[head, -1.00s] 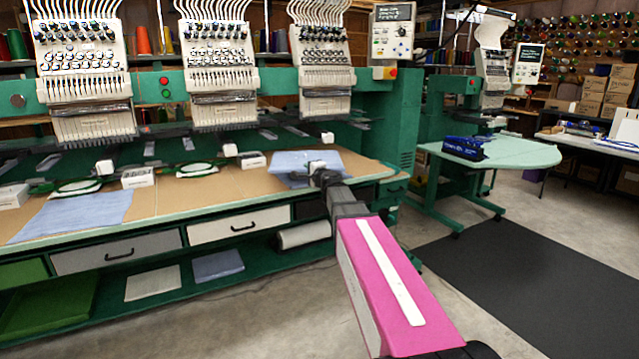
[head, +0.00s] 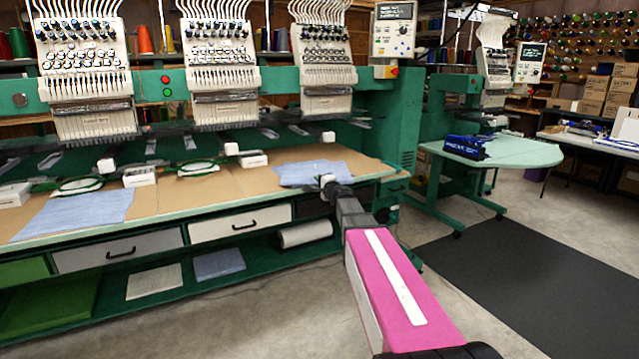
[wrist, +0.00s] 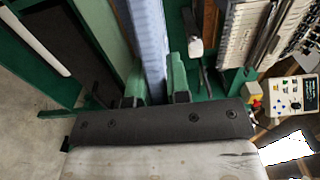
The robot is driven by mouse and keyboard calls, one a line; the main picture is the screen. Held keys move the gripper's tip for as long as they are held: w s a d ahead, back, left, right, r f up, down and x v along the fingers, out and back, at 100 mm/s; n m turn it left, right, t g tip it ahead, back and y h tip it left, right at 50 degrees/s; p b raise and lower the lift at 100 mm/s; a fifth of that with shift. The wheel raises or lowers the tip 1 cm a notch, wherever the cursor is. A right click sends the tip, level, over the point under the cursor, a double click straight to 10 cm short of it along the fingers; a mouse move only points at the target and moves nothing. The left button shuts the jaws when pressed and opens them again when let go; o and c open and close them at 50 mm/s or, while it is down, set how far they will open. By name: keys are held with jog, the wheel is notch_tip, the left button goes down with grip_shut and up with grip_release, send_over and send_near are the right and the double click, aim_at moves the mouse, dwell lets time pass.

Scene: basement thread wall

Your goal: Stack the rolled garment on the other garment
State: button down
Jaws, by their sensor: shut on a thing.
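A light blue garment (head: 312,172) is at the right end of the long work table, at my gripper (head: 327,182). In the wrist view, the blue cloth (wrist: 150,45) shows as a long narrow strip between the green fingers of my gripper (wrist: 160,85), which is shut on it. I cannot tell whether this garment is rolled, or whether it rests on the table. A second light blue garment (head: 75,213) lies flat at the left of the table, apart from my gripper.
Hoops (head: 198,168) and small white boxes (head: 140,176) stand along the table under the embroidery heads (head: 218,60). A white roll (head: 305,233) and folded cloths (head: 218,264) lie on the lower shelf. Brown tabletop (head: 165,208) is clear between the two garments.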

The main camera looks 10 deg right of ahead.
jog(key=c, duration=1.1)
grip_release()
jog(key=shift+f, duration=0.1)
